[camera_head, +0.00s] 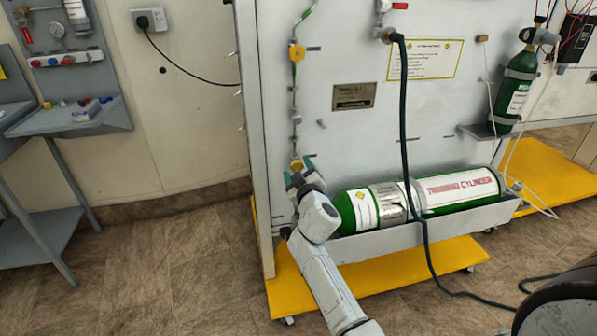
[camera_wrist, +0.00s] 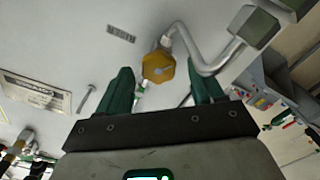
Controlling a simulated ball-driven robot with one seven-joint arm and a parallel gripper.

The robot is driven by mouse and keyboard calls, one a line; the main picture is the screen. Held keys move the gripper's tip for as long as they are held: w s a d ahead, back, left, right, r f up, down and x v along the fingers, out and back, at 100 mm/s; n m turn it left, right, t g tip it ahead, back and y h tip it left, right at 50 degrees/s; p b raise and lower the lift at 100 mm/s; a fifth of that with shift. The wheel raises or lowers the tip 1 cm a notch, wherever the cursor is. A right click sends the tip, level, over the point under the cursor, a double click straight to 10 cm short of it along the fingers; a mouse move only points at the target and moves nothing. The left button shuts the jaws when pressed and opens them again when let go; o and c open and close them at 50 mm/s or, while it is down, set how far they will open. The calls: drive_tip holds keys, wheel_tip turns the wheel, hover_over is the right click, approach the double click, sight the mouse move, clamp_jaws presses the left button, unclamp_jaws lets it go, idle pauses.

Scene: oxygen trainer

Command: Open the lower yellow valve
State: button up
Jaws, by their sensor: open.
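The lower yellow valve (camera_head: 296,164) sits low on the left part of the white panel, on a thin vertical pipe. In the wrist view the yellow knob (camera_wrist: 158,67) appears between the tips of my two green fingers, a little nearer the left one. My gripper (camera_head: 299,178) is open and close to the valve; it also shows in the wrist view (camera_wrist: 160,76). I see no clear contact, and I cannot tell how deep the knob lies between the fingers. In the head view my fingers partly cover the valve's lower side.
An upper yellow valve (camera_head: 297,53) is higher on the same pipe. A bent metal pipe (camera_wrist: 198,62) runs beside the knob. A green training cylinder (camera_head: 460,192) lies in a tray right of my arm. A dark hose (camera_head: 405,130) hangs before the panel.

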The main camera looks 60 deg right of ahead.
drive_tip(key=shift+s+a, duration=0.1)
drive_tip(key=v, duration=1)
drive_tip(key=shift+s+a, duration=0.15)
drive_tip(key=shift+a, duration=0.1)
drive_tip(key=shift+p, duration=0.3)
